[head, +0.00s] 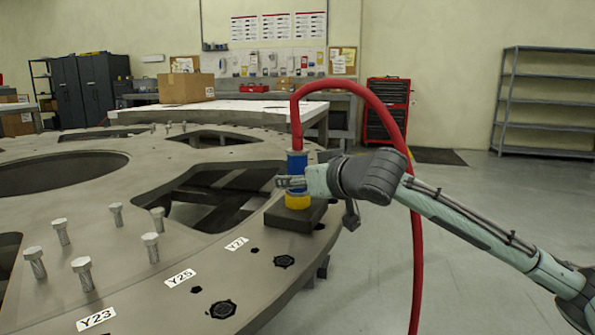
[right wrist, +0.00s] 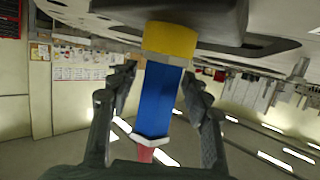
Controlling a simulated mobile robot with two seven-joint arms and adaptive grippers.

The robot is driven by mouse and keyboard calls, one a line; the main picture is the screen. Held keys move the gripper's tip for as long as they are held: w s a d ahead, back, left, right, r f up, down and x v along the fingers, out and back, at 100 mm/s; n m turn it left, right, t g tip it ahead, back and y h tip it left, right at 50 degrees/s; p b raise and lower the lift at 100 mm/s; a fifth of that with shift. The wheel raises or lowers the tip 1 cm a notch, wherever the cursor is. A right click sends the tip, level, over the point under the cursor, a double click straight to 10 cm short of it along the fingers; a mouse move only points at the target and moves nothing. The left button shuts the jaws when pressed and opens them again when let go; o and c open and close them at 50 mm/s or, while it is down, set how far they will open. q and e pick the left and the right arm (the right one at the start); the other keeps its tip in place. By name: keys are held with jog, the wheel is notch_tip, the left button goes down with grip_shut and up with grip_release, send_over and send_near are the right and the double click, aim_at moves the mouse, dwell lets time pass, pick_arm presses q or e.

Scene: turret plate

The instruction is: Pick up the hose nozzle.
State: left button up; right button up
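The hose nozzle (head: 297,166) is a blue cylinder with a yellow band at its lower end. It stands upright on a dark block (head: 295,214) at the plate's edge, and the red hose (head: 368,92) rises from its top. My right gripper (head: 290,183) reaches in from the right at the nozzle's lower half. In the right wrist view, which is upside down, the blue nozzle body (right wrist: 158,100) lies between the two spread fingers, with a small gap on the left and little or none visible on the right. My left gripper is not in view.
The large grey turret plate (head: 130,235) fills the left, with several upright bolts (head: 83,272) and labelled holes. A cardboard box (head: 186,88) sits behind. Open floor lies to the right.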

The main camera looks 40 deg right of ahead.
grip_shut()
jog(key=shift+r, duration=0.1)
